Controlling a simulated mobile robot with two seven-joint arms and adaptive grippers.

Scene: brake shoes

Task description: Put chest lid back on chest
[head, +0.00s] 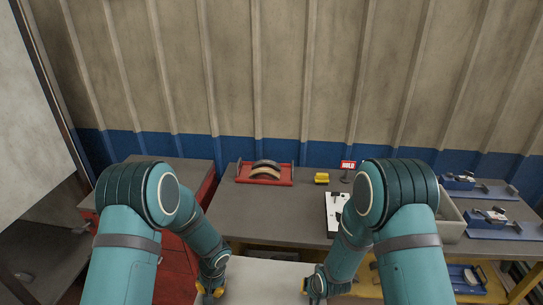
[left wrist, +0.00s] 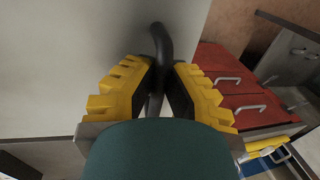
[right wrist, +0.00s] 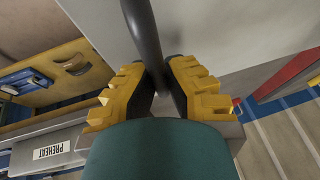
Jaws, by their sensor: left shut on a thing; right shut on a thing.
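A pale grey flat panel, which looks like the chest lid (head: 265,277), is at the bottom middle of the head view, between my two grippers. My left gripper (head: 212,291) is shut on a dark curved handle (left wrist: 160,42) at the lid, seen between its yellow fingers in the left wrist view. My right gripper (head: 315,291) is shut on another dark handle (right wrist: 141,32) at the lid, as the right wrist view shows. The lid's near part is cut off by the frame. I cannot identify the chest itself in these views.
A grey workbench (head: 270,218) stands beyond the lid, with a red brake-shoe holder (head: 265,181), a yellow block (head: 322,178), a HOLD sign (head: 348,166) and a clipboard (head: 334,212). A red drawer cabinet (left wrist: 235,90) is at the left. Blue fixtures (head: 490,217) sit at the right.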

